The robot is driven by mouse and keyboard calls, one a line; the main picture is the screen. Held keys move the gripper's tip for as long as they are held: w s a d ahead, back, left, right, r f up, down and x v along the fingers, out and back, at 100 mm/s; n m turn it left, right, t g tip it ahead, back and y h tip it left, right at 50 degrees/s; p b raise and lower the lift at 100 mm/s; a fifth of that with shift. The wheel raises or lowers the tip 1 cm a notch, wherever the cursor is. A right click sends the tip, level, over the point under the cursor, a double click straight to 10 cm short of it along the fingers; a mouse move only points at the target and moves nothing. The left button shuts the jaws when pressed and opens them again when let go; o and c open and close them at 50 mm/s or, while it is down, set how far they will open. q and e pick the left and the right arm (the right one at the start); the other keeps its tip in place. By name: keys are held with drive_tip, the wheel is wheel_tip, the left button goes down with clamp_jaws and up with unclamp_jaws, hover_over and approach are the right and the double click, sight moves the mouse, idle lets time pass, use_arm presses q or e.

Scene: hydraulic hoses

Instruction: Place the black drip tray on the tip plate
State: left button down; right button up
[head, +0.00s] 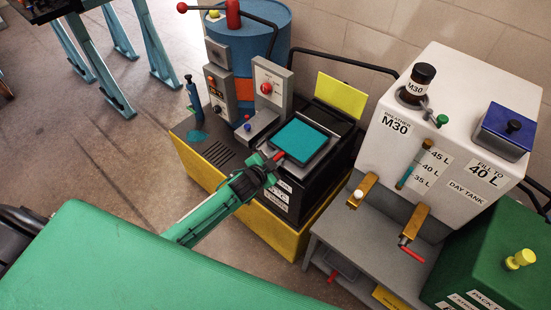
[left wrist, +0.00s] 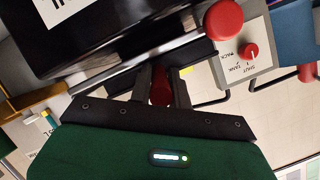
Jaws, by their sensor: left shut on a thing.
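A shallow tray with a teal surface (head: 300,140) and a pale rim lies over the top of the black box (head: 325,160) on the yellow-based unit. I cannot tell from its colour whether it is the black drip tray, and I cannot pick out the tip plate for certain. My left gripper (head: 275,162) is at the tray's near left corner, shut on a red grip. The red grip (left wrist: 160,88) also shows between the fingers in the left wrist view, with dark parts just beyond it. Whether it joins the tray is hidden. My right gripper is not in view.
A grey control box with a red knob (head: 267,88) stands close behind the tray. A yellow panel (head: 341,95) is at the back. The white day tank (head: 440,130) stands to the right, with taps at its front. A blue drum (head: 255,40) is behind.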

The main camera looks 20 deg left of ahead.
use_arm(q)
drive_tip(key=shift+s+f, duration=0.1)
drive_tip(key=shift+f, duration=0.25)
